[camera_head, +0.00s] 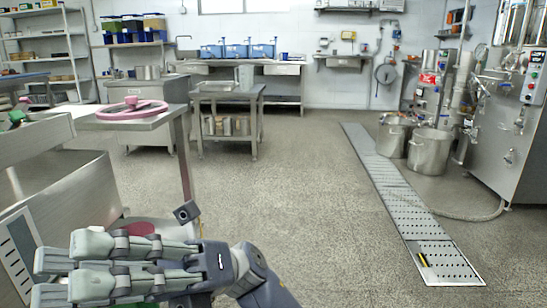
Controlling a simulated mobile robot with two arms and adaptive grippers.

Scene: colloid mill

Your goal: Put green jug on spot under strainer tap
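My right gripper (115,270) is low at the bottom left, with its pale grey fingers pointing left. The fingers lie close together side by side, and I cannot tell whether they are open or shut. A sliver of green shows under it at the bottom edge, too little to name. A small green item (16,117) sits at the left edge. My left gripper is not in view.
A steel table (170,115) with a pink ring-shaped item (132,109) is at the left. A steel machine (505,120) and steel pots (430,150) stand at the right. A drain grate (400,200) runs along the floor. The middle floor is clear.

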